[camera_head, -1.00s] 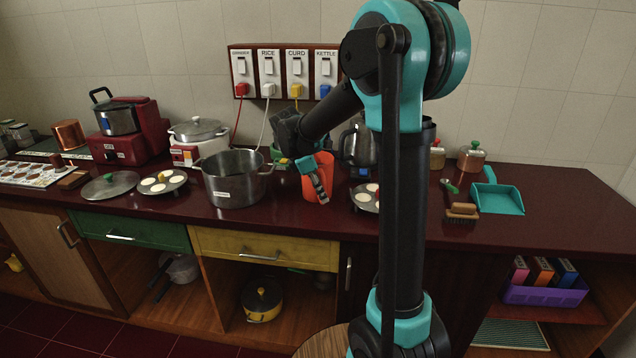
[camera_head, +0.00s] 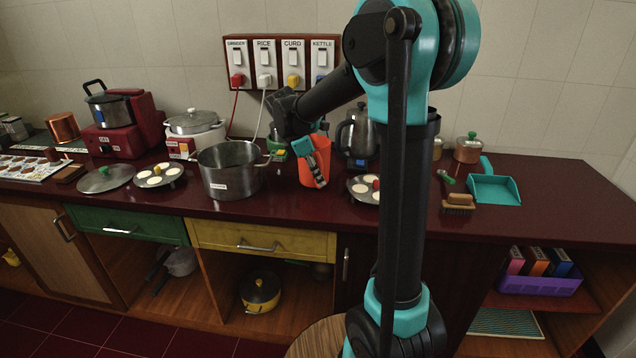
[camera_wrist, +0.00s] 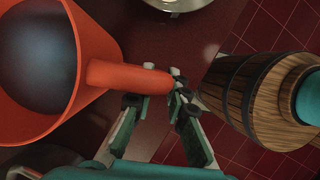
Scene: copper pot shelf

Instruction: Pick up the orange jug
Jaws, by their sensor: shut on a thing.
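The orange jug (camera_head: 306,174) is over the counter, just right of the steel pot, and appears slightly raised off the surface. In the wrist view the jug (camera_wrist: 98,40) shows its wide open mouth at the left, with its handle (camera_wrist: 128,77) pointing right. My gripper (camera_head: 311,160) is at the jug's near side. In the wrist view my gripper (camera_wrist: 160,100) has its fingers closed around the handle's outer end. The jug's far side is hidden.
The large steel pot (camera_head: 228,180) stands close on the left. A kettle (camera_head: 356,135) is behind to the right, and a plate of white rounds (camera_head: 360,192) lies right of the jug. A wooden barrel-like stool (camera_wrist: 248,95) stands on the red floor below.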

